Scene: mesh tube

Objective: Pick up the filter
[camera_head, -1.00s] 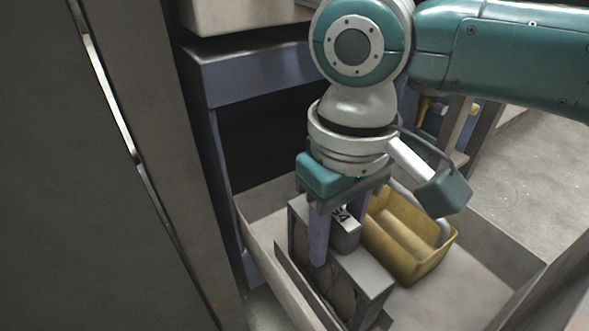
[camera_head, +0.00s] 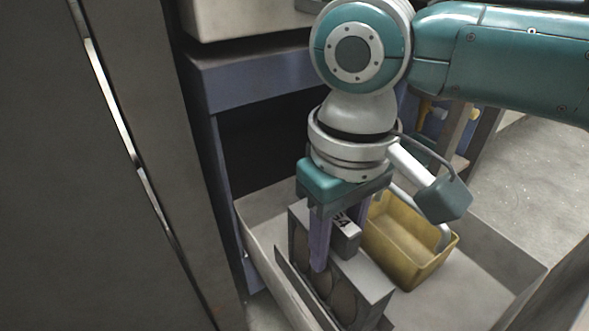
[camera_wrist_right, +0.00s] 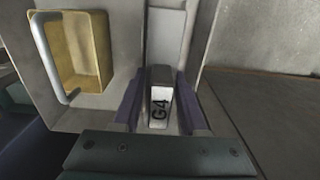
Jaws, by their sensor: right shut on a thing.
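The filter (camera_head: 345,238) is a grey block labelled "G4". How deep the filter sits in the holder is hidden. My left gripper is not in view.
The holder stands in an open drawer (camera_head: 490,245). A yellow bin (camera_head: 410,245) with a pale handle lies beside it on the right. A dark cabinet panel (camera_head: 90,200) rises close on the left. Some bare drawer floor shows at the right.

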